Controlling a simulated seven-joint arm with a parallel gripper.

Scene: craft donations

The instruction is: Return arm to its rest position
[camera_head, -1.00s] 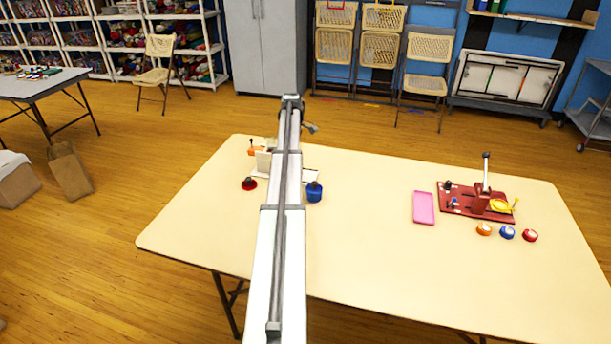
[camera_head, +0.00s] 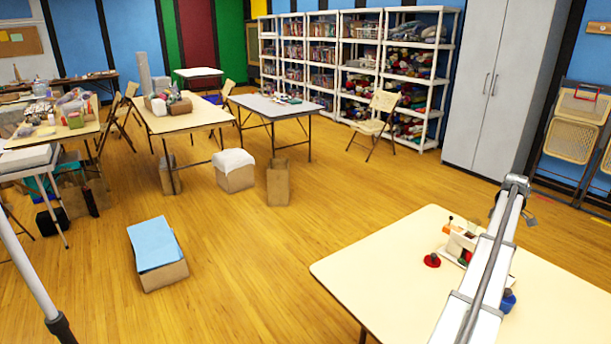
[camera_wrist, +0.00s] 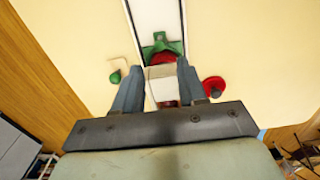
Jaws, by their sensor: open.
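My gripper (camera_wrist: 158,78) shows in the wrist view with its two blue-grey fingers apart. A white block-like thing shows between and beyond the fingers; I cannot tell its distance, and no grip on it shows. In the head view my arm reaches out over the cream table (camera_head: 385,270), and its gripper end cannot be made out.
By the arm are a white holder (camera_head: 459,243), a red disc-shaped thing (camera_head: 432,260) and a blue item (camera_head: 508,301). The wrist view shows a green part (camera_wrist: 163,43). A blue-topped box (camera_head: 155,250) stands on the floor, with open floor around it.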

